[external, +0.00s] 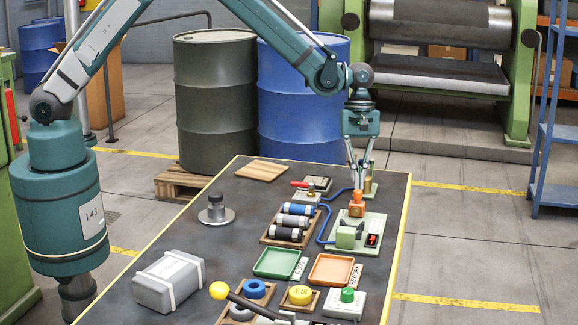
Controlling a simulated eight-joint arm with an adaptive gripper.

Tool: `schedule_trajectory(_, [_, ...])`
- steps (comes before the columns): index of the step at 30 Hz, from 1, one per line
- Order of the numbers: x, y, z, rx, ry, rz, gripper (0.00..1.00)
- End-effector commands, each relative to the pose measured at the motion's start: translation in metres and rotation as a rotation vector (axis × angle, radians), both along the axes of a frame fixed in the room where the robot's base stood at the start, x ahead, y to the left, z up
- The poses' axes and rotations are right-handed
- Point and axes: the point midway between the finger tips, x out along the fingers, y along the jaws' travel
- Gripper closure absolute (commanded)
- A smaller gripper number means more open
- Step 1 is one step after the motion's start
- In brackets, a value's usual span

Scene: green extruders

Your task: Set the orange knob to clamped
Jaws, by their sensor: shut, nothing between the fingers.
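The orange knob (356,210) stands on a pale green fixture plate (372,224) toward the back right of the dark table. My gripper (357,188) points straight down directly above the knob, with its fingertips at or just over the knob's top. The fingers are shut with nothing between them. Whether the tips touch the knob is too small to tell. The knob's setting and any clamped marking cannot be read at this size.
A green block (346,237) and a black unit with a red display (374,234) share the plate. A blue hose (324,226) runs on its left. Rollers in a wooden tray (268,238), a green tray (275,263) and an orange tray (331,270) lie nearby.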

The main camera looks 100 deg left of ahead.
Motion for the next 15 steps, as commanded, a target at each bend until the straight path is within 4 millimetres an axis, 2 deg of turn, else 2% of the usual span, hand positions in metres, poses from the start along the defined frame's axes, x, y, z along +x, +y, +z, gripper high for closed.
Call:
schedule_trajectory(8, [0.0,-0.003,0.0,0.0,0.0,-0.001,1.0])
schedule_trajectory(15, [0.0,-0.031,-0.001,0.0,0.0,-0.002,1.0])
